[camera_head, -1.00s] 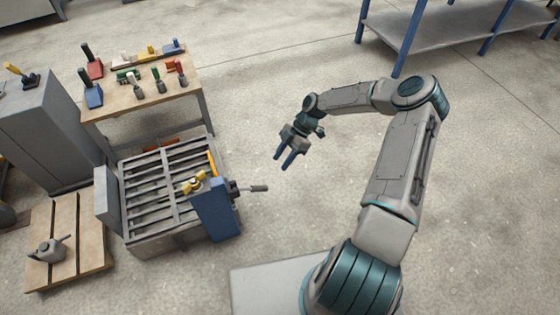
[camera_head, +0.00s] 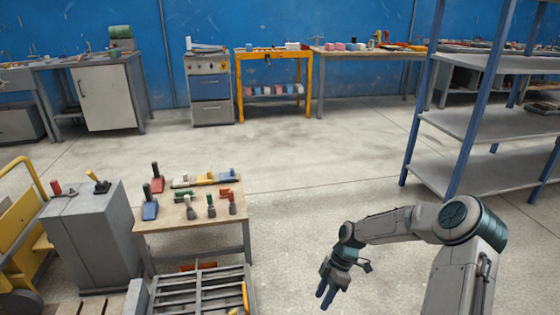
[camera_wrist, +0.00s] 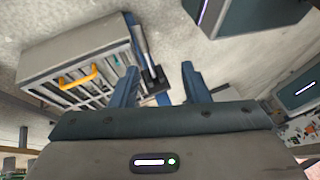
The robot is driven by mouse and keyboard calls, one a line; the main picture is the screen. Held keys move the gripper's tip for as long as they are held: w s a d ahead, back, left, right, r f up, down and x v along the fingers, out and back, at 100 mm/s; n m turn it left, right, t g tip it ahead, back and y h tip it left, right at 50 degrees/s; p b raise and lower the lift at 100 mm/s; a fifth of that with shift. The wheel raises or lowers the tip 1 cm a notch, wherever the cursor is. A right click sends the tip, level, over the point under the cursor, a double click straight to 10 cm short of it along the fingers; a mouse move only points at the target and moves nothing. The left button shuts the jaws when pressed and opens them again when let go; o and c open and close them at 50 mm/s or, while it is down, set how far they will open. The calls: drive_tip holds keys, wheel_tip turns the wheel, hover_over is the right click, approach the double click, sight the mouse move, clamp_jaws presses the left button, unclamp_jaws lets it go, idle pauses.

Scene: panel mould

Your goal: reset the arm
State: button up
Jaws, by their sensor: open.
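My gripper (camera_head: 326,293) hangs at the end of my bent arm in the head view, at the lower middle right. It is over bare floor, to the right of the slatted panel mould (camera_head: 200,291). The mould's lower part is cut off in the head view.
A wooden table (camera_head: 192,220) with several coloured hand tools stands behind the mould. A grey cabinet (camera_head: 92,235) is to its left. A blue-framed shelf (camera_head: 480,130) stands at the right. Workbenches line the blue wall. The floor between is clear.

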drive_tip(key=s+r+m+t+h+p, duration=0.1)
drive_tip(key=s+r+m+p, duration=0.5)
drive_tip(key=r, duration=1.2)
drive_tip(key=s+d+r+m+t+h+p, duration=0.1)
drive_tip(key=s+r+m+p, duration=0.5)
drive_tip(key=r, duration=1.2)
drive_tip(key=s+r+m+t+h+p, duration=0.2)
drive_tip(key=s+r+m+t+p, duration=0.2)
drive_tip(key=r, duration=1.4)
drive_tip(key=s+m+p, duration=0.3)
drive_tip(key=s+p, duration=0.3)
drive_tip(key=p, duration=0.2)
drive_tip(key=shift+d+r+t+h, duration=0.15)
drive_tip(key=shift+r+t+h, duration=0.15)
drive_tip(key=shift+r+t, duration=0.1)
drive_tip(key=shift+s, duration=0.1)
drive_tip(key=shift+c, duration=0.6)
